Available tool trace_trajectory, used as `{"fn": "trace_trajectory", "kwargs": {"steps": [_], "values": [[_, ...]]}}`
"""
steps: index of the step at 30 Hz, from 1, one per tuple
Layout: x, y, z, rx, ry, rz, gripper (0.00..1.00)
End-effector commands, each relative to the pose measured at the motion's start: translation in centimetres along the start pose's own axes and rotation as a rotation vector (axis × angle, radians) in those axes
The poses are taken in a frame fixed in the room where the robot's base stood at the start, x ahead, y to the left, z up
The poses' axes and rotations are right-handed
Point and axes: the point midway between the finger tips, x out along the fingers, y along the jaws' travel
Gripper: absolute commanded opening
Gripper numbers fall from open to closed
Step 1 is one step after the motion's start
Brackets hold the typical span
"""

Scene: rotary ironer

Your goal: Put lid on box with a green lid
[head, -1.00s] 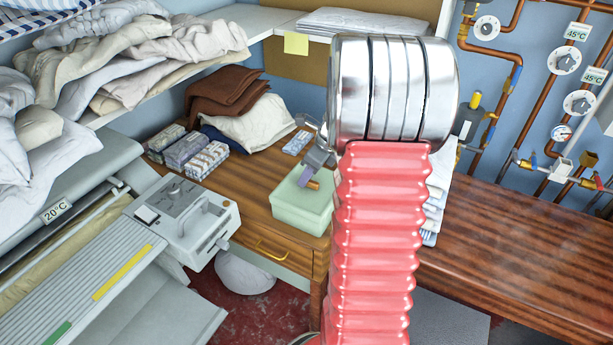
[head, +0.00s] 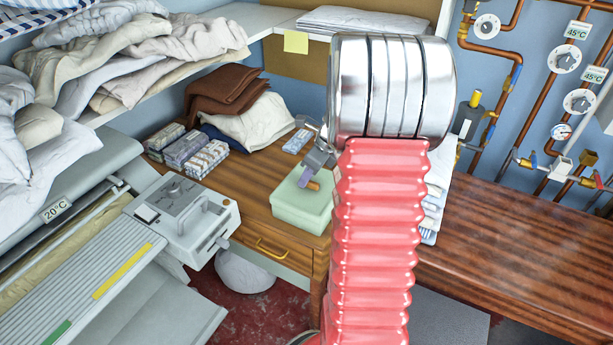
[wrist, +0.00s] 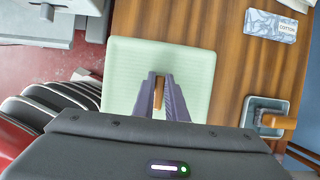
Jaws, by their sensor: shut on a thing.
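The pale green lid (wrist: 125,65) has a wooden handle (wrist: 158,93) at its middle. My gripper (wrist: 158,82) is shut on this handle, with a purple finger on each side. In the head view the green lid (head: 292,192) is on top of the pale green box (head: 296,218) on the wooden table, left of my red arm. The lid looks level and lined up with the box. I cannot tell whether it is fully seated. My arm hides the right side of the box, and in the wrist view the lid covers the box.
A small grey-blue lidded container with a wooden handle (wrist: 275,122) stands right of the lid in the wrist view. Several patterned packets (head: 185,150) and folded cloths (head: 255,122) lie behind left. A white ironer control unit (head: 185,215) is at left. The table's right part (head: 510,215) is clear.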

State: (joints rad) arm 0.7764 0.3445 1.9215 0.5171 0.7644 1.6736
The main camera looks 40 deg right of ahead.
Motion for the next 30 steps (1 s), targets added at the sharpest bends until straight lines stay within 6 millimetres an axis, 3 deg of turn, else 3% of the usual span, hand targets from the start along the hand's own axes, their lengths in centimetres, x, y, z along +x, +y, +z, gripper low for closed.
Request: {"fn": "trace_trajectory", "kwargs": {"steps": [30], "values": [[0.57, -0.01, -0.22, -0.001, 0.000, -0.001, 0.00]]}}
